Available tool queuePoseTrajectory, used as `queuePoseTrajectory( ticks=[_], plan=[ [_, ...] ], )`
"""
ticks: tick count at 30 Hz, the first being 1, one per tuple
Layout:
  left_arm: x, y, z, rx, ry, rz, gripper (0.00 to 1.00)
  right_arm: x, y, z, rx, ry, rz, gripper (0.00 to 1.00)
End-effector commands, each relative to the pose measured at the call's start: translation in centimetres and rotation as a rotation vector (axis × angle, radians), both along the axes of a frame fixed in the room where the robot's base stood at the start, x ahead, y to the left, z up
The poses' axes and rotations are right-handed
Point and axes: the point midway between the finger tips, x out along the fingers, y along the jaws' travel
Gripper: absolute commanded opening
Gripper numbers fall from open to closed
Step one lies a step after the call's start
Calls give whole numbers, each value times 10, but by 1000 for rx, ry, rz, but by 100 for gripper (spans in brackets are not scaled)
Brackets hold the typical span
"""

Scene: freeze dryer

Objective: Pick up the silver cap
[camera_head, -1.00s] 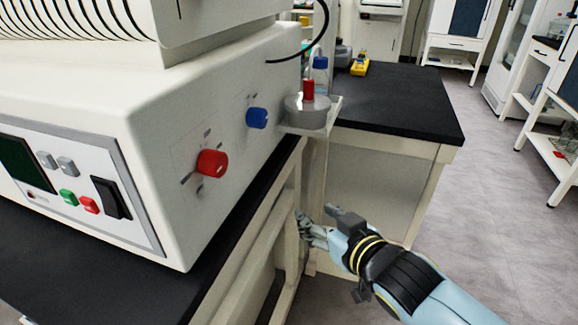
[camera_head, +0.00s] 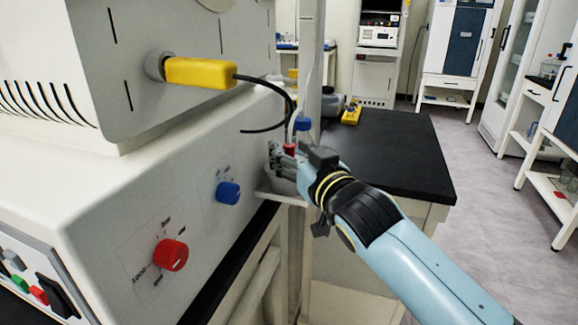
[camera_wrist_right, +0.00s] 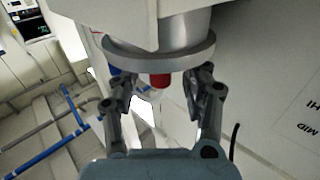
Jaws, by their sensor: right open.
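The silver cap (camera_wrist_right: 176,50), a round grey piece with a wide rim and a red knob (camera_wrist_right: 159,80), fills the upper middle of the right wrist view. In the head view the red knob (camera_head: 289,149) shows by my right gripper (camera_head: 285,158), which mostly hides the grey piece. In the right wrist view my right gripper (camera_wrist_right: 163,82) is open. Its two fingers stand on either side of the red knob, near the rim; I cannot tell whether they touch it. My left gripper is not in view.
A white machine with a red dial (camera_head: 171,255) and a blue dial (camera_head: 228,193) stands close on the left. A yellow plug (camera_head: 200,73) with a black cable sits above. A blue-capped bottle (camera_head: 302,124) is just behind the gripper. The black bench (camera_head: 395,160) behind is mostly clear.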

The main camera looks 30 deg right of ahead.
Motion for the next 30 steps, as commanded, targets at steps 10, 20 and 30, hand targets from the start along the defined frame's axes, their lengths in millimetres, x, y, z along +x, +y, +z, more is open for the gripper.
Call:
queuePoseTrajectory(
  ticks=[10, 20, 30],
  plan=[
    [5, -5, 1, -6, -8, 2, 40, 14, -1, -1, 0, 2, 0, 48],
    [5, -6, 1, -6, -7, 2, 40, 13, -1, -1, 0, 2, 0, 8],
    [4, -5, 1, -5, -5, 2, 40, 13, -1, -1, 0, 2, 0, 0]
  ],
)
